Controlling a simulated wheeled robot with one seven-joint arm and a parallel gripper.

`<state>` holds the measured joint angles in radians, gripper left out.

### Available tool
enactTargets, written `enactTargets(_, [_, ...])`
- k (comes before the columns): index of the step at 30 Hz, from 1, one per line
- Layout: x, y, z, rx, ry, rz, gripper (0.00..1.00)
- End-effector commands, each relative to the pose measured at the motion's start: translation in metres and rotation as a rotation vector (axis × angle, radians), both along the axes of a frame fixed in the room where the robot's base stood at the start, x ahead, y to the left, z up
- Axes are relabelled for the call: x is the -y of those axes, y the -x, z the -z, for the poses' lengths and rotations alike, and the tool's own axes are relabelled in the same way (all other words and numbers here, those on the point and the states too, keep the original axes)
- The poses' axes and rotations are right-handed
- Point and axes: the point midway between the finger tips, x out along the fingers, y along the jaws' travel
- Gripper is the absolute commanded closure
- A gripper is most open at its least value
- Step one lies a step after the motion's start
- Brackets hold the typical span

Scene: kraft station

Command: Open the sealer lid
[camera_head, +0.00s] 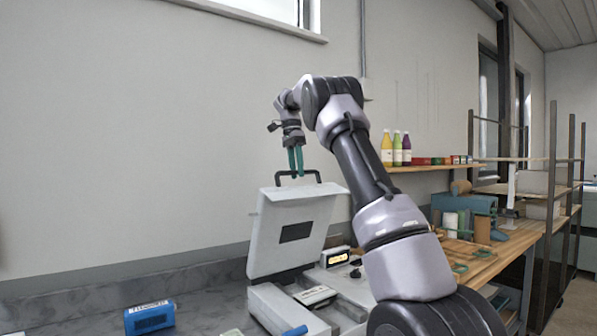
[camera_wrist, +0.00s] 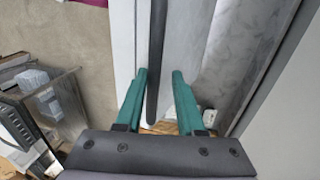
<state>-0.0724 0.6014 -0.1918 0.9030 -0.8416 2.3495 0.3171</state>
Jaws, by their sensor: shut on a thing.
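The sealer's lid (camera_head: 272,220) is a light grey panel with a dark rectangular window. It stands raised and nearly upright above the sealer base (camera_head: 275,305), with the inside of the base partly in view. A black bar handle (camera_head: 314,174) is on the lid's top edge. My gripper (camera_head: 297,174) points down at this handle with its green fingers on either side of it. In the wrist view the dark handle bar (camera_wrist: 157,60) runs between the two green fingers of my gripper (camera_wrist: 158,74). The exact contact is hard to see.
A blue box (camera_head: 150,318) lies on the grey counter (camera_head: 85,313) to the left. A small unit with a lit display (camera_head: 337,258) is right of the lid. A wooden bench (camera_head: 480,262) and a shelf with bottles (camera_head: 396,150) are farther right. My arm hides part of the sealer's right side.

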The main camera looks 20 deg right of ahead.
Motion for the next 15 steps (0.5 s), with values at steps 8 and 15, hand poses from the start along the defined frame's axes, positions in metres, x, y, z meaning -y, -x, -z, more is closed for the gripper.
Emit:
enactTargets(8, [-0.0050,-0.0031,-0.0039,0.013,-0.001,-0.017,1.00])
enactTargets(15, [-0.0051,-0.0029,-0.0040,0.013,-0.002,-0.016,0.50])
